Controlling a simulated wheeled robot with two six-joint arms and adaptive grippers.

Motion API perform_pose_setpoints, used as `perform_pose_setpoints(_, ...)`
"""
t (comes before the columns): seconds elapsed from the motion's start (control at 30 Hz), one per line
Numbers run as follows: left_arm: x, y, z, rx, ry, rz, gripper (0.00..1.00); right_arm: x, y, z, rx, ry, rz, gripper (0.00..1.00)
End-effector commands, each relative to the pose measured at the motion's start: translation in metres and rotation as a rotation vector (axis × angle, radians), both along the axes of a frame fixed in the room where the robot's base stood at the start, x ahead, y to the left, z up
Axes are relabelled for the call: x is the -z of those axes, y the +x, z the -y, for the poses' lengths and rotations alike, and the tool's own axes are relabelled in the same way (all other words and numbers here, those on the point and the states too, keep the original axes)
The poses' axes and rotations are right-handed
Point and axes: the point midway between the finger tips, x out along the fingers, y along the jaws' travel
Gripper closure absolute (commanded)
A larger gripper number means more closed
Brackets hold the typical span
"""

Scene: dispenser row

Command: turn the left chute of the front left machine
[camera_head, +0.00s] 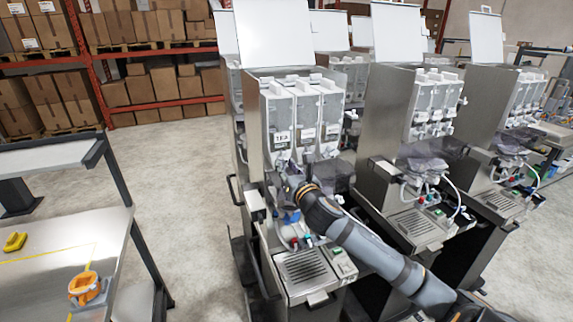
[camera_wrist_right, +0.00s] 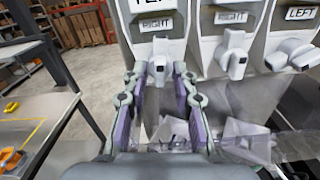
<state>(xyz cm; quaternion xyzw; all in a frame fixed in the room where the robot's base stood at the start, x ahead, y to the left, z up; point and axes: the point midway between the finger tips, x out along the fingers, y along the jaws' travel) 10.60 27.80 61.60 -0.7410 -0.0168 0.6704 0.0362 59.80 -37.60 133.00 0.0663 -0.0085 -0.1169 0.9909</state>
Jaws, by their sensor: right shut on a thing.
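The front left machine (camera_head: 252,140) stands near the middle of the head view, with a row of clear canisters at its top. Its left canister (camera_head: 280,118) has a TEA label. In the right wrist view the left chute (camera_wrist_right: 159,48) is a white spout below a RIGHT label. My right gripper (camera_wrist_right: 159,75) is shut on this chute, with one finger on each side. In the head view the right gripper (camera_head: 290,178) hides most of the chute from sight. My left gripper is not in view.
The middle chute (camera_wrist_right: 233,60) and right chute (camera_wrist_right: 290,55) are close to the right of the gripper. Clear plastic parts (camera_wrist_right: 245,140) sit below. A table (camera_head: 60,260) with an orange object (camera_head: 86,289) stands at left, with open floor between.

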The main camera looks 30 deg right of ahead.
Motion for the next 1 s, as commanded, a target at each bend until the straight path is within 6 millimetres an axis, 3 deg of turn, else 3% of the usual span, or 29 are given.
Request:
perform_pose_setpoints(0.33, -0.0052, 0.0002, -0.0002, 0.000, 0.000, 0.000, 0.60, 0.0033, -0.0003, 0.0012, 0.002, -0.110, -0.035, 1.00)
perform_pose_setpoints(0.83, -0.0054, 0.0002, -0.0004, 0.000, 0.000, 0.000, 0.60, 0.0037, -0.0003, 0.0015, 0.002, -0.126, -0.039, 1.00)
perform_pose_setpoints(0.87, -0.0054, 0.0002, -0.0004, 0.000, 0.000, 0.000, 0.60, 0.0037, -0.0003, 0.0015, 0.002, -0.126, -0.039, 0.71)
perform_pose_setpoints(0.9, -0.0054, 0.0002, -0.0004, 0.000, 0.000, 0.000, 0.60, 0.0036, -0.0002, 0.0014, 0.002, -0.126, -0.039, 0.66)
perform_pose_setpoints(1.0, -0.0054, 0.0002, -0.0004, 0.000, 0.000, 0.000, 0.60, 0.0029, -0.0002, 0.0013, 0.002, -0.127, -0.037, 0.66)
